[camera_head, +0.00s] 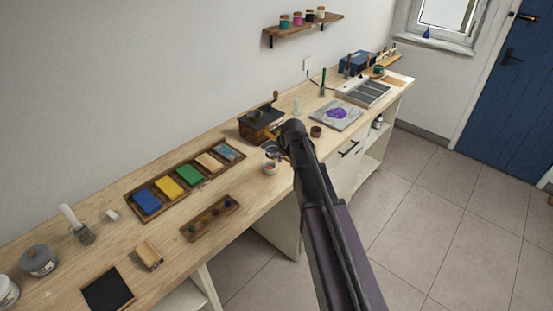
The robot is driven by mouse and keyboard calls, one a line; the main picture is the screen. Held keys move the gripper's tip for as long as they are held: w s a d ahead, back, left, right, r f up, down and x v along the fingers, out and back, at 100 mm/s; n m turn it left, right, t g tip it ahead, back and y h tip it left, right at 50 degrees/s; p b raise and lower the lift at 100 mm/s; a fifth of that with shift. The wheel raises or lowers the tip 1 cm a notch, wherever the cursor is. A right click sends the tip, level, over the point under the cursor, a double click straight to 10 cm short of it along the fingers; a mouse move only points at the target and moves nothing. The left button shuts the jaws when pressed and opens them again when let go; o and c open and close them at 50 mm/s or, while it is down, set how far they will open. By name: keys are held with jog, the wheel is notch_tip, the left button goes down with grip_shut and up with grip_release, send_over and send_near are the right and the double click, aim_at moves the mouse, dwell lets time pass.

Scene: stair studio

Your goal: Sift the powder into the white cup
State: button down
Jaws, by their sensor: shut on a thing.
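The white cup (270,168) stands on the wooden bench near its front edge, just left of my arm. Something reddish shows inside its rim. My gripper (282,152) is mostly hidden behind my dark arm, just above and behind the cup. It is shut on a small round, greyish sieve-like thing (271,151), which sits above the cup's far side. I cannot tell whether powder is in it or falling from it.
A wooden box mill (262,122) stands close behind. A brown pot (316,132) and a slab with purple powder (336,115) lie to the right. A tray of coloured blocks (126,199) and a smaller wooden tray (183,232) are to the left.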

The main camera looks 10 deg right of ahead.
jog(key=shift+r+p, duration=0.9)
jog(key=shift+r, duration=0.25)
